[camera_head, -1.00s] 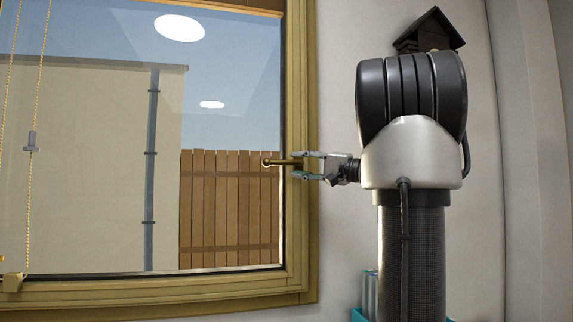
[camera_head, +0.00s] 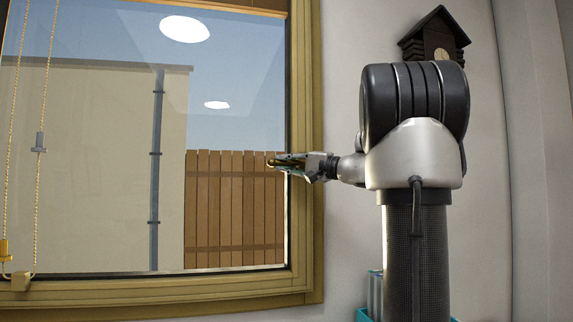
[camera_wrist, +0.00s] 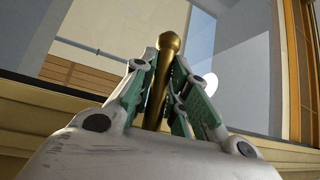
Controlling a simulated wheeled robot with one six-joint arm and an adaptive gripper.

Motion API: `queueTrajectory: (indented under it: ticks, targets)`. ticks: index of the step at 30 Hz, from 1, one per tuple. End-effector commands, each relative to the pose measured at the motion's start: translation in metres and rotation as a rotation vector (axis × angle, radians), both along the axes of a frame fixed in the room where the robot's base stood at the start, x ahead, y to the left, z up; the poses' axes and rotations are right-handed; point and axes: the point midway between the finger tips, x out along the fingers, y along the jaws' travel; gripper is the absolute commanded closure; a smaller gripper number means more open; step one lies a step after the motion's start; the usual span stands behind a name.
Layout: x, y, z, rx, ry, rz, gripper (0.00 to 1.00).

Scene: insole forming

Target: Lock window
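The window (camera_head: 305,130) has a yellow-brown wooden frame and fills the left of the head view. Its brass handle (camera_head: 271,161) points left, roughly level, from the right side of the frame. My gripper (camera_head: 284,161) is at the handle, with its fingers along it. In the wrist view, the handle (camera_wrist: 162,90) runs between the two green-padded fingers, and its round knob shows beyond the tips. My gripper (camera_wrist: 163,72) looks shut on it. The handle's base is hidden behind the gripper.
A dark birdhouse-like clock (camera_head: 434,38) hangs on the wall above my arm. Blind cords with a grey toggle (camera_head: 39,143) hang at the left of the window. A teal container (camera_head: 362,314) stands low behind my arm.

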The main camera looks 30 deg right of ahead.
Motion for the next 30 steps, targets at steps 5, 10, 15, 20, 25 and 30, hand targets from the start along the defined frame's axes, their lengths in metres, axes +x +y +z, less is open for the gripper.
queueTrajectory:
  ticks: [5, 10, 15, 20, 25, 30]
  targets:
    - [0.0, 0.0, 0.0, 0.0, 0.0, 0.002, 1.0]
    - [0.0, 0.001, -0.001, -0.017, 0.005, 0.003, 1.0]
    - [0.0, 0.001, -0.005, -0.077, 0.02, 0.004, 1.0]
    - [0.0, 0.0, -0.012, -0.179, 0.049, 0.005, 1.0]
    - [-0.001, -0.002, -0.021, -0.325, 0.091, 0.004, 1.0]
    - [-0.002, -0.007, -0.032, -0.481, 0.137, 0.005, 1.0]
